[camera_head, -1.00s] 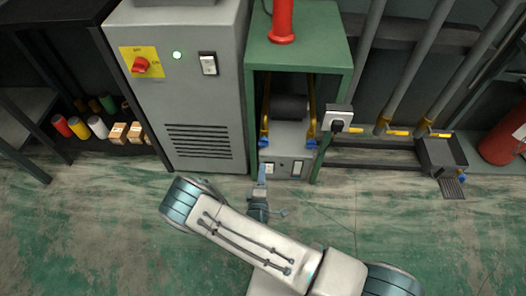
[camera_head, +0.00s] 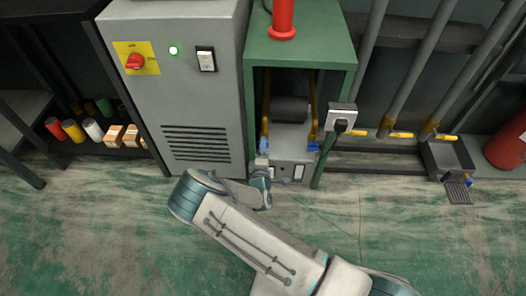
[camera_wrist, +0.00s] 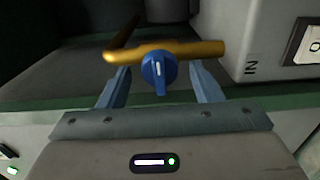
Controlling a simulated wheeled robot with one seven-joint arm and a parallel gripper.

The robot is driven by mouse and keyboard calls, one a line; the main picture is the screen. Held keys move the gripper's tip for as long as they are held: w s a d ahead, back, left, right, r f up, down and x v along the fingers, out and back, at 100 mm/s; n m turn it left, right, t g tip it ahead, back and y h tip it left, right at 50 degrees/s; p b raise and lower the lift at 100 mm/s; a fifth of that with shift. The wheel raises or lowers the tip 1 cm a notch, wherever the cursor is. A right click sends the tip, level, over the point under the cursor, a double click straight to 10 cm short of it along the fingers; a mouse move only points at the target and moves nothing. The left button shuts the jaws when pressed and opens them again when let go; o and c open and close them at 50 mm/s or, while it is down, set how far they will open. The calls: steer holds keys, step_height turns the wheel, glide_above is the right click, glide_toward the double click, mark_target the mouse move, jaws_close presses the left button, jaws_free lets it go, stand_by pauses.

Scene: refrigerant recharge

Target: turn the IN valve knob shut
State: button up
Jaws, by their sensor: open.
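The IN valve knob (camera_wrist: 158,72) is a blue knob with a white mark, its handle pointing down in the wrist view. It sits on a yellow pipe (camera_wrist: 190,48); the "IN" label (camera_wrist: 251,66) is on the grey machine at right. My gripper (camera_wrist: 157,84) is open, with one finger on each side of the knob and a visible gap on both sides. In the head view my gripper (camera_head: 262,163) is at the left blue knob (camera_head: 264,146), partly covering that area.
A second blue knob (camera_head: 314,146) is on the right yellow pipe. The green stand (camera_head: 302,48) frames the grey machine (camera_head: 292,138). A grey cabinet (camera_head: 195,95) stands close at left, and a socket box (camera_head: 341,118) is at right. The floor in front is open.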

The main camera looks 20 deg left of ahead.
steer(key=c, duration=1)
steer(key=shift+n+p, duration=2.15)
steer(key=shift+n, duration=0.05)
steer(key=o, duration=1)
steer(key=p+v, duration=0.4)
steer(key=v, duration=0.9)
steer(key=shift+s, duration=0.4)
steer(key=shift+c, duration=0.2)
